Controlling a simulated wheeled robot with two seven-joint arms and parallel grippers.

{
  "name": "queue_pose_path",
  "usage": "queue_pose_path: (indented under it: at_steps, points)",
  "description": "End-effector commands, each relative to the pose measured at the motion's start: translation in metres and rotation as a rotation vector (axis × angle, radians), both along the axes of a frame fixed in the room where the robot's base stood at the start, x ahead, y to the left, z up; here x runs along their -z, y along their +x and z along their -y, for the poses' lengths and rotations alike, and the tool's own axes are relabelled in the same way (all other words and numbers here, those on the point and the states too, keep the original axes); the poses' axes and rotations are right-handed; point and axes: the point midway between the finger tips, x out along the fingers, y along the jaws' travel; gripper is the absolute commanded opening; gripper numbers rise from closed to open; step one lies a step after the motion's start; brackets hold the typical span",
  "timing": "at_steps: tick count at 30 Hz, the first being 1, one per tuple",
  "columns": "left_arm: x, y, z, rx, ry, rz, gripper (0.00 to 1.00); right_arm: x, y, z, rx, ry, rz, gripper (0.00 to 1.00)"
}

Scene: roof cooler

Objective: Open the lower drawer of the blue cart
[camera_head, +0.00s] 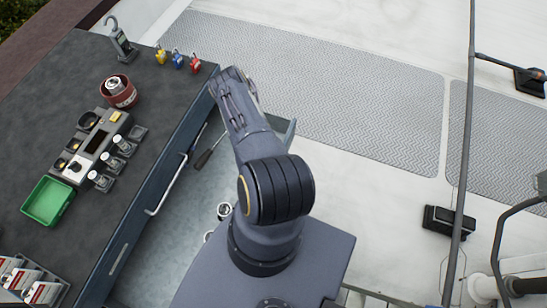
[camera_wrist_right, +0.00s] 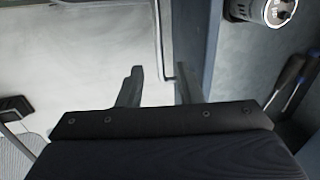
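The blue cart (camera_head: 120,235) stands at the left of the head view, with a silver handle (camera_head: 152,211) on its blue front face. Below that face an open drawer (camera_head: 185,235) extends to the right and shows its pale inside. In the right wrist view the blue drawer front (camera_wrist_right: 208,45) runs up the picture, with a thin bar handle (camera_wrist_right: 160,35) beside it. My right gripper (camera_wrist_right: 158,80) is open, its fingers apart on either side of the handle's near end. I cannot tell whether they touch it. In the head view my right arm hides its fingertips. My left gripper is not in view.
A screwdriver (camera_head: 208,150) and round items (camera_head: 224,210) lie in the drawer. The dark cart top holds a green tray (camera_head: 47,201), a red-brown pot (camera_head: 119,92) and coloured padlocks (camera_head: 178,59).

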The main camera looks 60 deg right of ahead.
Motion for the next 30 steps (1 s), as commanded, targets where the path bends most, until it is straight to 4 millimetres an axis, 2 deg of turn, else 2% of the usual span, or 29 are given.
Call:
queue_pose_path:
  at_steps: [1, 3, 9, 14, 23, 30]
  points:
    - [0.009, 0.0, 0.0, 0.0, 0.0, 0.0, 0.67, 0.014, 0.002, -0.001, -0.002, 0.002, 0.001, 0.33]
    - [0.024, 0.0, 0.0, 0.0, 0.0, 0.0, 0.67, 0.027, 0.004, -0.001, -0.002, 0.001, 0.0, 0.33]
    - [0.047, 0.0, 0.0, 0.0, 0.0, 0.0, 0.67, 0.049, 0.009, -0.001, 0.0, 0.0, 0.0, 0.33]
    - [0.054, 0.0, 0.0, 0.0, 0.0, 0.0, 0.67, 0.056, 0.011, -0.001, 0.001, 0.0, -0.001, 0.33]
    - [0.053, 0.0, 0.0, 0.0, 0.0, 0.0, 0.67, 0.055, 0.011, -0.001, 0.002, -0.001, -0.001, 0.33]
    - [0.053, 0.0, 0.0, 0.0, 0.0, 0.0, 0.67, 0.055, 0.011, -0.001, 0.003, 0.0, -0.001, 0.02]
